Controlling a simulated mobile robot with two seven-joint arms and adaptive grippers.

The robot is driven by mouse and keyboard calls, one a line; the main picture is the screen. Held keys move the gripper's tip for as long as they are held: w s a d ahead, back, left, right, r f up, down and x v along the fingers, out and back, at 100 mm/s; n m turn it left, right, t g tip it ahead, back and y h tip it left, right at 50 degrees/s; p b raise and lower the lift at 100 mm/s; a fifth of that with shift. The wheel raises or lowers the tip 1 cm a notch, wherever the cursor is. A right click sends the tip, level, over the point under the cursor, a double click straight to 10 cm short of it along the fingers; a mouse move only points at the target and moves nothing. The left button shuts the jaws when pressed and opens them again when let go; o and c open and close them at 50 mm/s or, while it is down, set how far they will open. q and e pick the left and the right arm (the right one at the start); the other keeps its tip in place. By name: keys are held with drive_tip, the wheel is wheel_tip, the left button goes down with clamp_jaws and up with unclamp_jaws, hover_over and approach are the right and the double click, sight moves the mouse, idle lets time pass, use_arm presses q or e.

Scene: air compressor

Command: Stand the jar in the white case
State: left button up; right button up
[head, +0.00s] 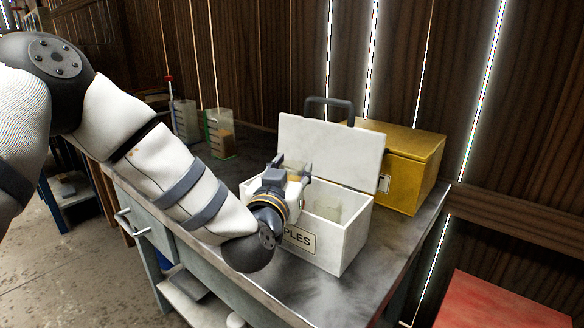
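The white case (355,236) stands on the bench with its lid (330,150) raised at the back and a label on its front. A pale, see-through shape (327,205) that looks like a jar shows inside the case, right of my gripper; the front wall hides its lower part. My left gripper (290,168) is over the left part of the case, its fingers apart near the lid. A pale patch shows between the fingers; I cannot tell whether it is something held. My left wrist hides the case's front left corner. My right gripper is out of view.
A yellow metal box (408,168) stands close behind the case on the right. Two clear containers (186,120) (219,134) stand farther back on the left of the bench (290,290). A plank wall rises behind. A red surface (500,302) is at the lower right.

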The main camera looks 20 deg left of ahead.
use_arm(q)
drive_tip(key=o, duration=0.4)
drive_tip(key=shift+r, duration=0.85)
drive_tip(key=s+d+p, duration=0.1)
drive_tip(key=s, duration=1.1)
drive_tip(key=shift+f, duration=0.25)
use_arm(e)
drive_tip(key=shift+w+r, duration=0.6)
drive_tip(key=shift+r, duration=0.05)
